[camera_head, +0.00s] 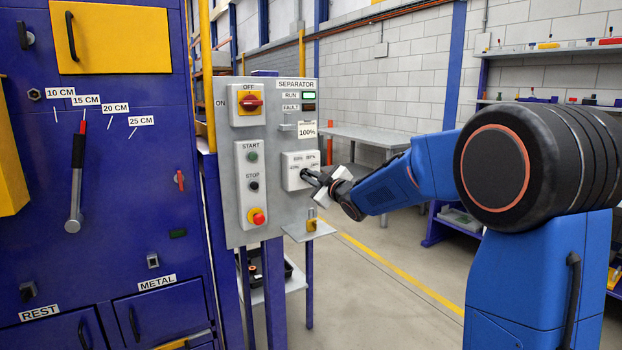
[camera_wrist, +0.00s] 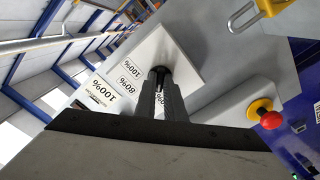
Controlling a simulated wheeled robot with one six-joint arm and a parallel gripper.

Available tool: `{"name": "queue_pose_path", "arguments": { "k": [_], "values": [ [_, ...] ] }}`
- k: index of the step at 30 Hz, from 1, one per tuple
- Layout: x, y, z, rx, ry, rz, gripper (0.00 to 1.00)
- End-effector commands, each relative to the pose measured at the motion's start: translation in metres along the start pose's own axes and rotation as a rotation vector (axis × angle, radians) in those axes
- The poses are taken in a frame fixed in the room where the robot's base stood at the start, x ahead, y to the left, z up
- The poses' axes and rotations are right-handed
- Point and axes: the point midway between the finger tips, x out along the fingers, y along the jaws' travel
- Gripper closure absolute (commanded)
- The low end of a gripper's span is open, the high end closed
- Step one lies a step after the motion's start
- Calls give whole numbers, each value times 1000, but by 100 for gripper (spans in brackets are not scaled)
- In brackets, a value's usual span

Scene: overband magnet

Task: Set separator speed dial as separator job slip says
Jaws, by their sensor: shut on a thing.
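The separator panel (camera_head: 277,215) is grey, with the white speed dial box (camera_head: 291,180) at its lower right. In the wrist view the dial box (camera_wrist: 190,62) shows printed percent labels, among them 100% and 80%. My gripper (camera_head: 307,174) reaches in from the right and is shut on the small black dial knob (camera_wrist: 158,69). The fingers cover most of the knob, so I cannot tell which mark it points at. The job slip (camera_head: 307,130) above the box reads 100%; it also shows in the wrist view (camera_wrist: 101,90).
Left on the panel are the red ON/OFF switch (camera_head: 250,103), START/STOP buttons and a red emergency stop (camera_head: 257,217). The RUN lamp (camera_head: 308,96) is lit green; FAULT is dark. A small shelf with a yellow padlock (camera_head: 311,223) sits below the dial. Open floor lies right.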

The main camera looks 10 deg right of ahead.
Motion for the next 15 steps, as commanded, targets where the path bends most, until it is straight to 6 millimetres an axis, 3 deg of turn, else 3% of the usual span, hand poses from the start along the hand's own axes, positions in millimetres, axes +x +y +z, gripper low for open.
{"name": "queue_pose_path", "arguments": {
  "k": [15],
  "values": [
    [0, -2, 1, 490, -2, -1, 100]
  ]
}}
